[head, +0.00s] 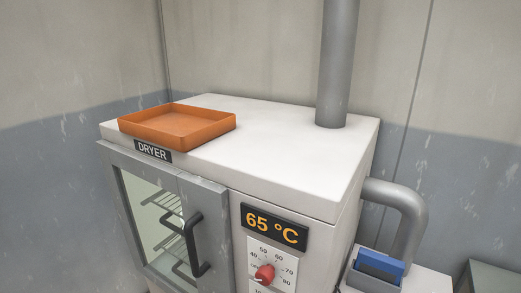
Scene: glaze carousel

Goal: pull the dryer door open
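The dryer (290,165) is a white cabinet with a black DRYER label at its top front edge. Its grey-framed door (214,222) with a glass window is on the left of the front and looks shut. A dark vertical bar handle (194,245) is on the right part of the door. Wire racks show through the glass. Neither of my grippers is in the head view, and nothing is seen touching the handle.
An orange tray (178,139) sits on the dryer top, left. A grey pipe (337,65) rises from the top, and another bends down on the right side. A 65 °C display (274,227) and red knob (265,273) are right of the door. A blue item (380,265) sits lower right.

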